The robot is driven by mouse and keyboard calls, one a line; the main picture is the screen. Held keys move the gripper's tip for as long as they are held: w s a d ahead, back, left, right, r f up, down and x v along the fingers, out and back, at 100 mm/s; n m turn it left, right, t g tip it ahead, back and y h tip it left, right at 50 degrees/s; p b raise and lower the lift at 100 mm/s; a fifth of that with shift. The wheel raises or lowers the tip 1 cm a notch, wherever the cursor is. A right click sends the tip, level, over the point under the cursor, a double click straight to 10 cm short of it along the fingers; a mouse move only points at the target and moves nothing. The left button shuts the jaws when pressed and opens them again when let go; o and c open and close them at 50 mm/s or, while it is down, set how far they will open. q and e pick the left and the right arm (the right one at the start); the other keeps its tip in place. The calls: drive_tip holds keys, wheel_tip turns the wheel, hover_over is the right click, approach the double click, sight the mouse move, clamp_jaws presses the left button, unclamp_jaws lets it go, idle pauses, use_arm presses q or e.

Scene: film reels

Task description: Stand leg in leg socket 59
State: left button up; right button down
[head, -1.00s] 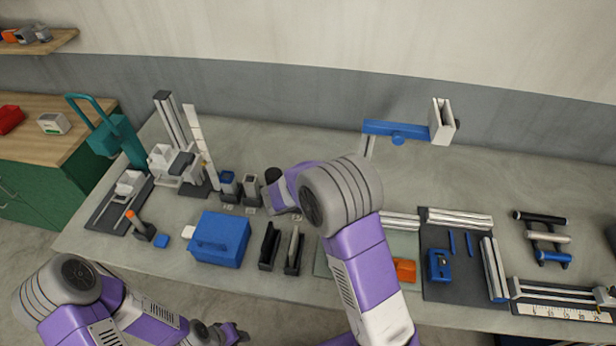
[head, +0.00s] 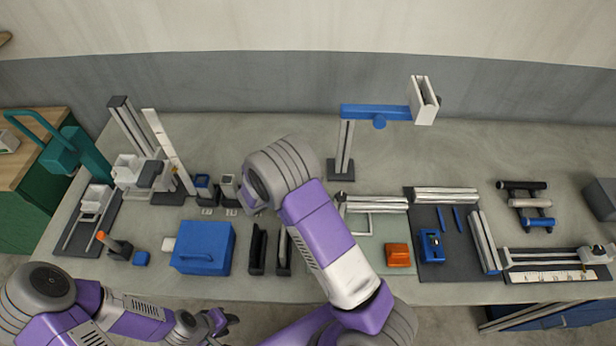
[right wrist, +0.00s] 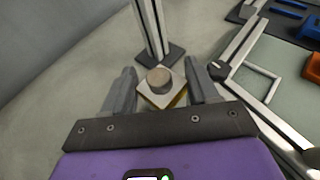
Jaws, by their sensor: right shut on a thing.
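In the right wrist view my right gripper (right wrist: 160,88) has its two grey fingers either side of a leg (right wrist: 159,78). I see the leg end-on, as a pale square plate with a round grey stub. Its length is hidden. In the head view my right arm hides this gripper and the leg. Small dark sockets with labels (head: 203,188) (head: 229,187) stand left of my right arm. Their numbers are too small to read, and I cannot pick out socket 59. My left gripper (head: 222,321) is open and empty at the table's front edge.
A blue box (head: 203,248) and dark upright holders (head: 257,250) stand at the front. A post with a blue arm (head: 376,112) rises behind my right arm. Silver bars (head: 446,195) and an orange block (head: 398,255) lie at right. The back right of the table is clear.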

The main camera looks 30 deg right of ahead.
drive_tip(key=shift+f, duration=0.4)
drive_tip(key=shift+f, duration=0.15)
drive_tip(key=shift+c, duration=1.4)
unclamp_jaws()
drive_tip(key=shift+r, duration=0.3)
drive_tip(key=v, duration=1.2)
drive_tip(key=shift+f, duration=0.15)
